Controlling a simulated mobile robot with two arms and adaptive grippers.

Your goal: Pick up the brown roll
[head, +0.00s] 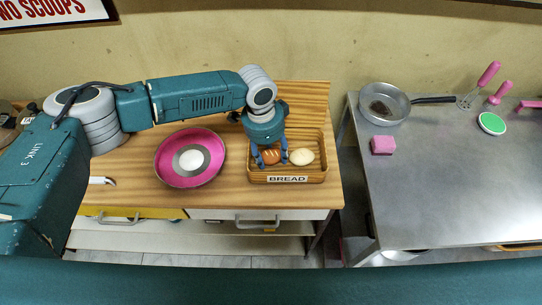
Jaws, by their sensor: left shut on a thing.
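The brown roll (271,156) is in the left part of a wooden tray with a BREAD label (288,180). A paler, cream-coloured roll (302,157) lies in the same tray just to its right. My left gripper (271,158) points down over the tray and is shut on the brown roll, with one blue finger on each side of it. The roll is at or close to the tray floor; I cannot tell whether it is lifted. My right gripper is not in view.
A pink plate (165,162) with a white centre sits left of the tray on the wooden counter. A gap separates this counter from a metal table (440,190) holding a pan (395,103), a pink block (382,145) and a green disc (491,123). The metal table's front is clear.

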